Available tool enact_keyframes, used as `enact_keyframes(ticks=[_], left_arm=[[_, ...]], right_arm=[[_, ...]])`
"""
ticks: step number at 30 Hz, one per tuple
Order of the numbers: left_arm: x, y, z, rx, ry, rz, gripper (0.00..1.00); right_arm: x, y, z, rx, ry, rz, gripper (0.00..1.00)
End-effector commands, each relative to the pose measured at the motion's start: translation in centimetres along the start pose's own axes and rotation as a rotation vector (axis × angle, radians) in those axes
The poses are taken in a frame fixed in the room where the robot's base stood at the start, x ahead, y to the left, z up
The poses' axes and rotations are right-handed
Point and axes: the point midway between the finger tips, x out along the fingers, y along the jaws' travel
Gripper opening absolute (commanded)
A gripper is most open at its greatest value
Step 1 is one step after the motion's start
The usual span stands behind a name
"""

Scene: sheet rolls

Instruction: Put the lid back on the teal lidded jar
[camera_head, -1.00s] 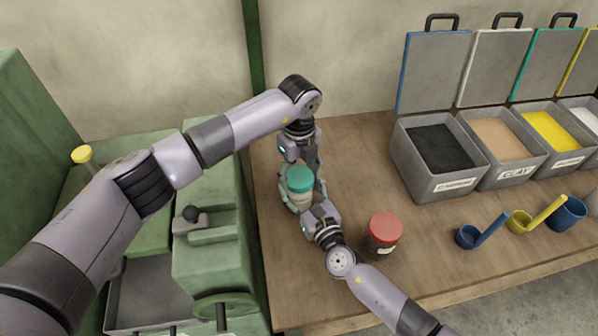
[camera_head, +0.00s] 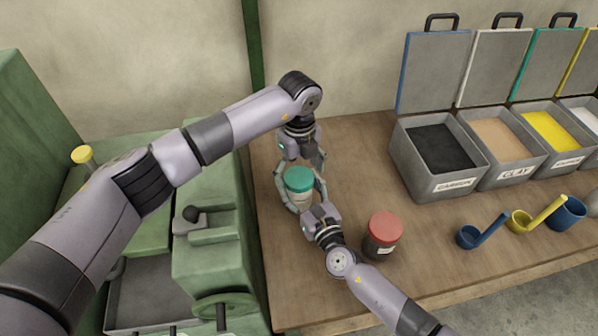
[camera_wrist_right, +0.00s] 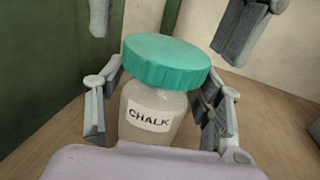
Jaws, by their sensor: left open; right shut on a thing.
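The teal lid (camera_head: 299,179) sits on top of the pale jar (camera_head: 297,201), at the left end of the wooden bench. In the right wrist view the lid (camera_wrist_right: 166,62) covers the mouth of the jar (camera_wrist_right: 152,112), which is labelled CHALK; the lid looks about level. My right gripper (camera_head: 302,195) is shut on the jar body, one finger on each side. My left gripper (camera_head: 303,165) is open above and behind the lid, its fingers apart from it. In the wrist view its fingers show at the top, clear of the lid.
A red-lidded jar (camera_head: 383,235) stands right of my right gripper. Open grey bins (camera_head: 440,180) with powders line the bench's back right. A blue scoop (camera_head: 480,232) and a yellow scoop (camera_head: 535,215) lie in front of them. A green machine (camera_head: 210,255) stands at the left.

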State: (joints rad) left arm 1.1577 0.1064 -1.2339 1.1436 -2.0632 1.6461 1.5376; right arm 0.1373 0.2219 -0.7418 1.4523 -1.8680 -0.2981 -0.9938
Motion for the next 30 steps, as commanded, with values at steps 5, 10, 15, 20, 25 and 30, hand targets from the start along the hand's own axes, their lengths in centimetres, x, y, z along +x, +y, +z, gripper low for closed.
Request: enact_keyframes(ticks=[5,10,15,20,25,30], left_arm=[[-2.6,-0.1,0.1,0.0,-0.003,-0.003,0.79],[-3.8,0.0,0.0,0.001,-0.001,-0.001,0.79],[-3.8,0.0,0.0,0.0,-0.001,-0.001,0.79],[-4.8,-0.1,0.1,0.0,-0.004,-0.004,0.76],[-7.3,0.0,0.1,0.0,-0.004,-0.003,0.76],[-7.2,0.0,0.0,0.0,-0.001,-0.001,0.76]], right_arm=[[0.0,0.0,0.0,0.001,0.0,0.0,0.0],[0.0,0.0,0.0,0.001,0.0,0.0,0.0],[0.0,0.0,0.0,0.001,0.0,0.0,0.0],[0.0,0.0,0.0,0.001,0.0,0.0,0.0],[0.0,0.0,0.0,0.001,0.0,0.0,0.0],[0.0,0.0,0.0,0.001,0.0,0.0,0.0]])
